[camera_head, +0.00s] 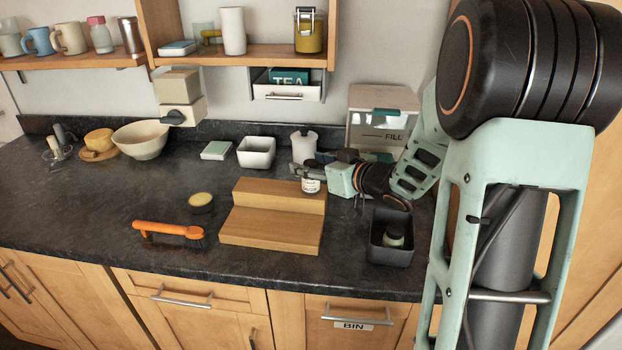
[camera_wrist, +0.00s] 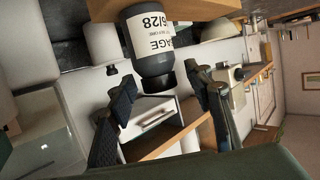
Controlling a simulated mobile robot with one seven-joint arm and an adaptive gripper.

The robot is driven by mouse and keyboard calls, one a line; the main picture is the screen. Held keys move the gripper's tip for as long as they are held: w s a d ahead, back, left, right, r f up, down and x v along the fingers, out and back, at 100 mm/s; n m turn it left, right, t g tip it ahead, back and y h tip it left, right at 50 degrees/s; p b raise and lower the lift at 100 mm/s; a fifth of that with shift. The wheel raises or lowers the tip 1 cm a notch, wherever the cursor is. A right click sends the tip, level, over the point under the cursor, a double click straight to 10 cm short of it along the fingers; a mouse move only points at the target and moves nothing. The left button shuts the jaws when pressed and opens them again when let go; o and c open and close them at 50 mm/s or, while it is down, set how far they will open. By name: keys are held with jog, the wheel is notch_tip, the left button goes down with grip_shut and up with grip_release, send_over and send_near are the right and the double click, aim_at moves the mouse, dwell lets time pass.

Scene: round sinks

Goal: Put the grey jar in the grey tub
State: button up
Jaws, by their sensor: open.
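The grey jar (camera_head: 311,185), with a white label and dark lid, stands upright on the upper step of a wooden stand. In the wrist view the grey jar (camera_wrist: 153,52) appears upside down, its black lid toward my fingers. My gripper (camera_head: 309,168) is open at the jar's top, partly hiding it. In the wrist view my gripper (camera_wrist: 163,88) has a finger on each side of the lid, with gaps visible. The dark grey tub (camera_head: 376,252) stands on the counter right of the stand. Another jar (camera_head: 393,240) with a pale green lid is inside it.
The wooden stepped stand (camera_head: 265,233) is left of the tub. An orange brush (camera_head: 168,231) and a round yellow-topped tin (camera_head: 201,201) lie left of it. A white bowl (camera_head: 257,153), a white pot (camera_head: 304,147) and a FILL bin (camera_head: 380,120) stand behind. The left counter front is clear.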

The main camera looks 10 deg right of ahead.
jog(key=shift+c, duration=0.4)
grip_shut()
jog(key=shift+r, duration=0.2)
